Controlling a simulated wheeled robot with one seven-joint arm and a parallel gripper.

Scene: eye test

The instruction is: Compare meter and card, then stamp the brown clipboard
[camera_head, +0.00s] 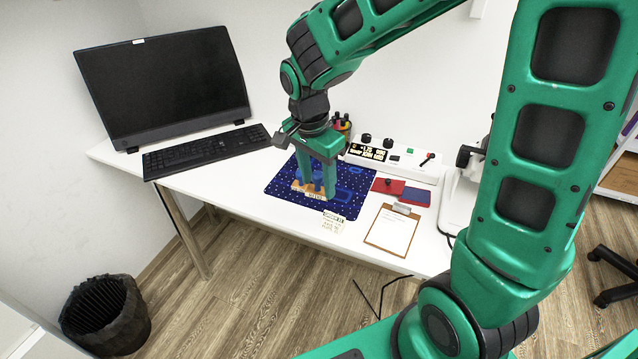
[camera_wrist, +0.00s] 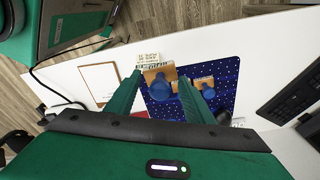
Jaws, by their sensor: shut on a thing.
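My gripper (camera_head: 318,188) points down over the dotted blue mat (camera_head: 351,175). It is shut on a stamp with a wooden base and blue handle, which shows between the fingers in the wrist view (camera_wrist: 160,91). I cannot tell whether this stamp touches the mat. Another wooden stamp with a blue handle (camera_wrist: 205,87) is beside it. The meter (camera_head: 372,152) is a white box with a lit display at the back; its digits are too small to read surely. The printed card (camera_head: 334,222) lies at the mat's front edge. The brown clipboard (camera_head: 391,232) holds white paper, right of the mat.
A red pad (camera_head: 384,186) and a blue pad (camera_head: 417,196) lie between meter and clipboard. A pen cup (camera_head: 342,126) stands behind my gripper. A monitor (camera_head: 165,85) and keyboard (camera_head: 205,152) fill the table's left. Bare table (camera_head: 225,185) lies left of the mat.

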